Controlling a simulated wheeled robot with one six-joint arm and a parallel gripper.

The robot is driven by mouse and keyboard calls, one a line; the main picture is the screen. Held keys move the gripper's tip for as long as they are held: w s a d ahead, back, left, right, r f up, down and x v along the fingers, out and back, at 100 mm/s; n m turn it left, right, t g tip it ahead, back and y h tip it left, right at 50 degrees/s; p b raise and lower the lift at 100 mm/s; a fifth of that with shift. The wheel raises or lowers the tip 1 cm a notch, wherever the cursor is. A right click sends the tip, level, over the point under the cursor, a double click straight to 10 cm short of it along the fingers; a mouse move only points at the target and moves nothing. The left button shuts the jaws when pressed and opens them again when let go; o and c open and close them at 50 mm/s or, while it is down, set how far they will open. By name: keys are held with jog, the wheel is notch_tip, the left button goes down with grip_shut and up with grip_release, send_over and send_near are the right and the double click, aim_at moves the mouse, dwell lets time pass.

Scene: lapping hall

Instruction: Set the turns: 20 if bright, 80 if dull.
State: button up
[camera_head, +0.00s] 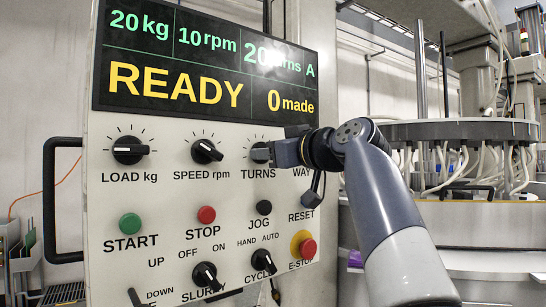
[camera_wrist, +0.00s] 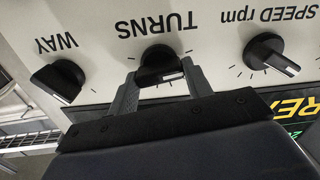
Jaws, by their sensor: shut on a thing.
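The black TURNS knob (camera_head: 258,153) is on the white control panel, right of the speed knob, and partly hidden by my gripper. My gripper (camera_head: 272,152) is shut on it. In the wrist view the two grey fingers stand on either side of the TURNS knob (camera_wrist: 160,66), which shows a white pointer mark. The display (camera_head: 205,62) reads 20 kg, 10 rpm, about 20 turns, A, READY and 0 made. Glare covers part of the turns figure. No part that I can judge as bright or dull shows.
The LOAD knob (camera_head: 130,150) and SPEED knob (camera_head: 206,151) are to the left. The WAY knob (camera_wrist: 58,80) is close beside my gripper. Below are the START button (camera_head: 130,223), STOP button (camera_head: 206,215) and red E-STOP (camera_head: 307,248). A round machine (camera_head: 460,132) stands at right.

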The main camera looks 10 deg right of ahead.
jog(key=shift+f+n, duration=0.15)
jog(key=shift+n, duration=0.55)
jog(key=o, duration=1)
jog(key=b+v, duration=0.1)
jog(key=v, duration=0.9)
jog(key=shift+s+b, duration=0.35)
jog(key=shift+b, duration=0.05)
jog(key=p+x, duration=0.1)
jog(key=x, duration=0.9)
jog(key=shift+w+p, duration=0.35)
jog(key=shift+w, duration=0.05)
